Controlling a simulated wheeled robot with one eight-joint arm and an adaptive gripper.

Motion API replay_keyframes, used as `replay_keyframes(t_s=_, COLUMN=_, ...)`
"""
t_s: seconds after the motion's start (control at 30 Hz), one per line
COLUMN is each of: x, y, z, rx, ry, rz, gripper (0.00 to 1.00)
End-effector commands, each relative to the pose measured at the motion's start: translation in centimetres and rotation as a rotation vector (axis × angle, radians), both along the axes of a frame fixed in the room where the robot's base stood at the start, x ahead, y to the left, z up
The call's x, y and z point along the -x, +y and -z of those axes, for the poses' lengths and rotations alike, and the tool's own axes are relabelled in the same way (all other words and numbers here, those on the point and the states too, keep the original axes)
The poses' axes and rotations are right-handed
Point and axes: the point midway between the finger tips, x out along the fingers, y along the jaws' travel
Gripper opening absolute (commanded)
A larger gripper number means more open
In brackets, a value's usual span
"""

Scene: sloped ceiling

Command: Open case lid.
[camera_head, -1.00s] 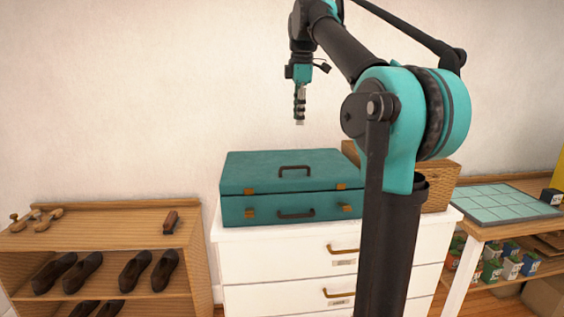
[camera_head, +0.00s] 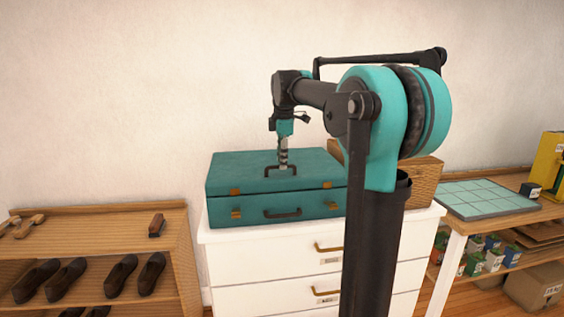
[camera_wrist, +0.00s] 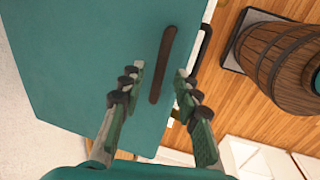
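The closed teal case (camera_head: 225,180) lies on the white drawer unit. Its lid, with a dark handle (camera_head: 281,171) on top, also fills much of the wrist view (camera_wrist: 75,60). Brass latches show on its front, with a second dark handle (camera_head: 282,213) below. My gripper (camera_head: 283,166) points down over the lid at the top handle. In the wrist view my gripper (camera_wrist: 160,70) is open, its two fingers apart, and the top handle (camera_wrist: 162,65) shows between and beyond the tips. I cannot tell whether the fingers touch it.
The white drawer unit (camera_head: 268,258) stands between a wooden shoe shelf (camera_head: 98,250) on the left and a table with a teal grid board (camera_head: 487,199) on the right. A wooden box (camera_head: 420,180) is right of the case. A barrel (camera_wrist: 280,60) shows in the wrist view.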

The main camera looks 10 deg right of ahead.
Motion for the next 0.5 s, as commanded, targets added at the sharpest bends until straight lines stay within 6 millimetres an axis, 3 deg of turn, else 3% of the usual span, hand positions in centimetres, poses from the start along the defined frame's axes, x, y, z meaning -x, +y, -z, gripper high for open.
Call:
replay_keyframes(t_s=0.43, x=-0.20, y=0.00, z=1.01, rx=0.000, ry=0.000, rz=0.000, gripper=0.32)
replay_keyframes(t_s=0.5, x=-0.20, y=0.00, z=1.00, rx=0.000, ry=0.000, rz=0.000, gripper=0.24)
